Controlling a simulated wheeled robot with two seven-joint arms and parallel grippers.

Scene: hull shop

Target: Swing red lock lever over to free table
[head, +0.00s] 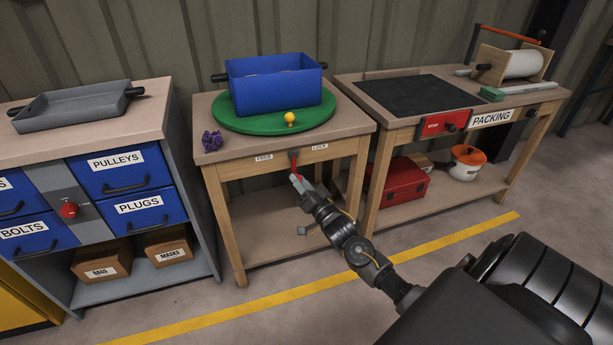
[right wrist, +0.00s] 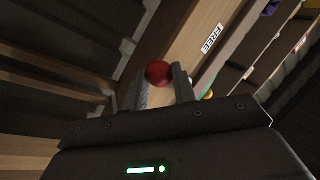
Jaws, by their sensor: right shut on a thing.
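The red lock lever (head: 293,164) hangs from a dark pivot on the front edge of the middle table (head: 213,179), between the FREE label (head: 264,157) and the LOCK label (head: 320,147). It points about straight down. My right gripper (head: 298,180) is shut on its lower end. In the right wrist view, the lever's red knob (right wrist: 158,73) sits between the two fingers (right wrist: 160,88), and the FREE label (right wrist: 212,38) shows beyond. A green round turntable (head: 232,119) lies on the table top. My left gripper is not in view.
A blue bin (head: 275,88) and a yellow knob (head: 290,118) are on the green turntable. A purple object (head: 212,140) lies at the table's left corner. A drawer cabinet (head: 185,200) stands left, the packing bench (head: 350,90) right. The floor in front is clear.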

